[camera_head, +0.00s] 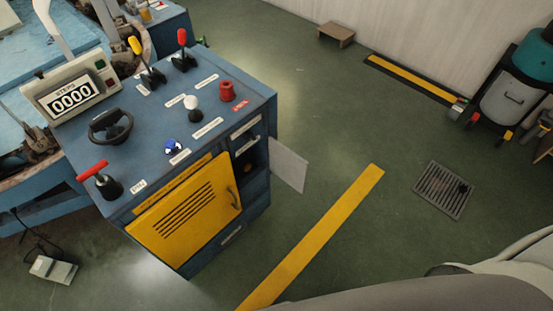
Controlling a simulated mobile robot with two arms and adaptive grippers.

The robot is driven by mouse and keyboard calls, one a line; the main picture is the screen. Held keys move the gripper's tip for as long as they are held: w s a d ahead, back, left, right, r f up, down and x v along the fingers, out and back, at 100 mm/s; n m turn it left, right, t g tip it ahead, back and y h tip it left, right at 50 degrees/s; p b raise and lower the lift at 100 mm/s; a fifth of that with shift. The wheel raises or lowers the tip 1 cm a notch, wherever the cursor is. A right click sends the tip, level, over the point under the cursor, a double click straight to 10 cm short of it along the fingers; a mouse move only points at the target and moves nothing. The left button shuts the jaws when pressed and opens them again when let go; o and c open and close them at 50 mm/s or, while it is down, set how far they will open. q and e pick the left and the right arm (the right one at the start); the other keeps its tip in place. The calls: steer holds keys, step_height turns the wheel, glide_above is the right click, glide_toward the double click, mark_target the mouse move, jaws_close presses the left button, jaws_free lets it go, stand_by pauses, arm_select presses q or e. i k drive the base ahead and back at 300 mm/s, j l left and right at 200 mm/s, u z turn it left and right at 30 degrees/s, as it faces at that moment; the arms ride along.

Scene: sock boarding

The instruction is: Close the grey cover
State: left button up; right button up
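The grey cover (289,165) is a thin flat panel at the right side of the blue control cabinet (215,110). It stands open, swung out from the cabinet over the green floor. Neither of my grippers is in view. A smooth pale part of my own body fills the bottom right.
A yellow vented door (186,212) looks shut on the cabinet front. Levers, a handwheel (110,126) and a counter reading 0000 (70,96) sit on top. The floor right of the cabinet is open, with a yellow stripe (315,235) and a drain grate (443,190).

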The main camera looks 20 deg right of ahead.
mark_target(285, 164)
steer(key=l+u, duration=0.85)
steer(key=k+l+u, duration=0.15)
steer(key=l+u, duration=0.25)
steer(key=k+l, duration=0.2)
steer(key=l, duration=0.25)
steer(key=k+l+u, duration=0.1)
steer(key=l, duration=0.35)
steer(key=k+l+u, duration=0.1)
steer(key=k+l, duration=0.15)
steer(key=l, duration=0.15)
steer(key=k+l, duration=0.25)
steer(key=l, duration=0.15)
steer(key=k+l+u, duration=0.1)
steer(key=l, duration=0.3)
steer(key=i+l+u, duration=0.25)
steer(key=i+l, duration=0.2)
steer(key=i+l+u, duration=0.25)
steer(key=i+l, duration=0.15)
steer(key=l, duration=0.1)
